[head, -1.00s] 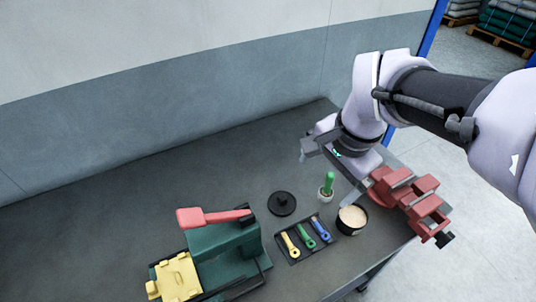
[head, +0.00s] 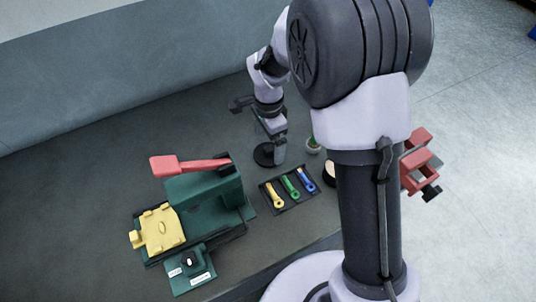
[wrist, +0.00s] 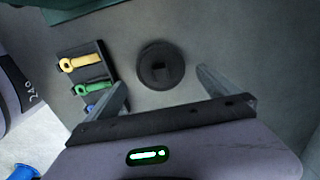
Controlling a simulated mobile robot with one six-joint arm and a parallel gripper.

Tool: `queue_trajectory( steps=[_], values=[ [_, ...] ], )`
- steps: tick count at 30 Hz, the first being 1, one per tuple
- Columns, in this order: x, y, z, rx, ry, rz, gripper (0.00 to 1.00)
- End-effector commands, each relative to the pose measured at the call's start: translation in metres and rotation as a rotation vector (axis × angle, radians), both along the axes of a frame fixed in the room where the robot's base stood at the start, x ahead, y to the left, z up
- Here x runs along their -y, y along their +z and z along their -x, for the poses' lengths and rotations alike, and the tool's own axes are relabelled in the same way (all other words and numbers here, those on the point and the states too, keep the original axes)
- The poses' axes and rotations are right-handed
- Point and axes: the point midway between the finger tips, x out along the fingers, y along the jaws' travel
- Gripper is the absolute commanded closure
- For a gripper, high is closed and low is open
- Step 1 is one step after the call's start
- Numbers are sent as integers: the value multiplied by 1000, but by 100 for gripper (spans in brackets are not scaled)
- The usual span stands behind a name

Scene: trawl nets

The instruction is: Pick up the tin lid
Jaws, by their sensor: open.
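The tin lid (head: 263,155) is a round black disc with a raised knob, lying flat on the dark workbench. In the wrist view the lid (wrist: 148,75) is ahead of my gripper, roughly centred between the fingers. My gripper (wrist: 162,78) is open and empty, with its two fingers spread wider than the knob. In the head view my gripper (head: 275,148) is above the lid and hides its right part. I cannot tell the exact height between fingertips and lid.
A black tray (head: 268,200) with yellow, green and blue tools lies close to the lid. A small potted cactus (head: 313,148) and a partly hidden tin (head: 328,172) are to the right. A green machine with a red lever (head: 190,165) stands left. A red vise (head: 420,165) is far right.

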Motion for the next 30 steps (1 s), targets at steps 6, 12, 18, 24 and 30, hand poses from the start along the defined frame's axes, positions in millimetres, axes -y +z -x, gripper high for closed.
queue_trajectory(
  steps=[6,12,18,24,30],
  values=[
    [-1,-42,0,-2,0,1,0],
    [-1,-40,0,0,0,0,4],
    [-1,-40,0,0,0,0,43],
    [-1,-40,0,0,0,0,56],
    [-1,-33,0,0,0,0,56]
  ],
)
